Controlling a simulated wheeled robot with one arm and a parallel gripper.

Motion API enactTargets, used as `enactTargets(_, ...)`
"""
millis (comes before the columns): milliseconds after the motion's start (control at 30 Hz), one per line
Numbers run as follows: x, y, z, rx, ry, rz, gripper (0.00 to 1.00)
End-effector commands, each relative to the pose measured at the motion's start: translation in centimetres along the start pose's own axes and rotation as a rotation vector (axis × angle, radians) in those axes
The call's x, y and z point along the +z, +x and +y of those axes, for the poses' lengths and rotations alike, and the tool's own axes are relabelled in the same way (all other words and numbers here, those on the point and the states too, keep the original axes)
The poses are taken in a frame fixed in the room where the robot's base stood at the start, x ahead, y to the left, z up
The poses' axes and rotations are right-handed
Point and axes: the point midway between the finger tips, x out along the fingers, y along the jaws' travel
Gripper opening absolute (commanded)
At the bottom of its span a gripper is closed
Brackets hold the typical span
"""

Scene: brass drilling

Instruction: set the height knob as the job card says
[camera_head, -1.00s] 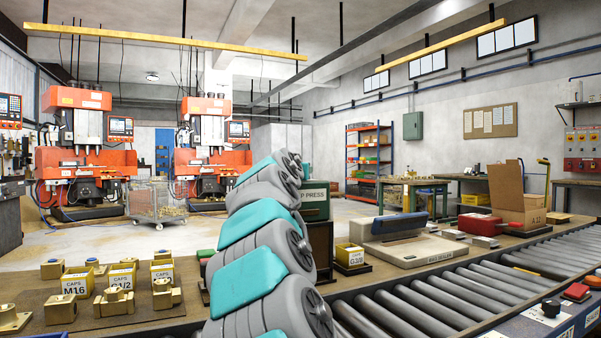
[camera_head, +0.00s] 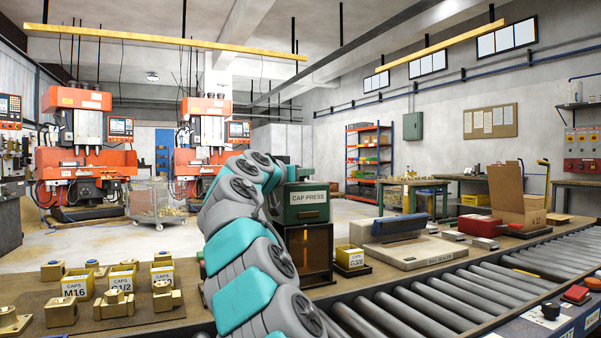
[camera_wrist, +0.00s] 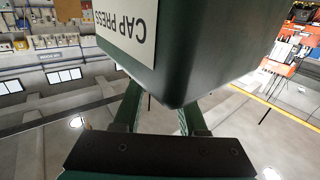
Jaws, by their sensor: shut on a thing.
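The cap press (camera_head: 306,205) is a dark green box with a white label, on a dark brown frame at the bench's inner edge. In the wrist view its green body (camera_wrist: 205,50) fills the top middle, with the label upside down. My gripper (camera_wrist: 160,108) is up against the press, one finger on each side of its near corner. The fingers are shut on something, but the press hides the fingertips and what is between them. I cannot make out the height knob or its setting. I see no readable job card.
A bag sealer (camera_head: 415,250) is right of the press. A roller conveyor (camera_head: 450,300) runs along the front.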

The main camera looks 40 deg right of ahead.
Motion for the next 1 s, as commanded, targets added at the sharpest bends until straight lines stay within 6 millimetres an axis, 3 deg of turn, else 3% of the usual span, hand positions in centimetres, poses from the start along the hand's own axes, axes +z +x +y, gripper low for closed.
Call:
enactTargets(300,0.06,0.03,0.0,0.001,-0.001,-0.001,0.0)
enactTargets(333,0.06,0.04,0.01,0.001,-0.001,-0.001,0.43)
enactTargets(567,0.04,0.03,0.0,0.0,-0.001,-0.001,0.69)
enactTargets(1000,0.13,-0.77,-0.1,-0.001,-0.002,0.0,0.71)
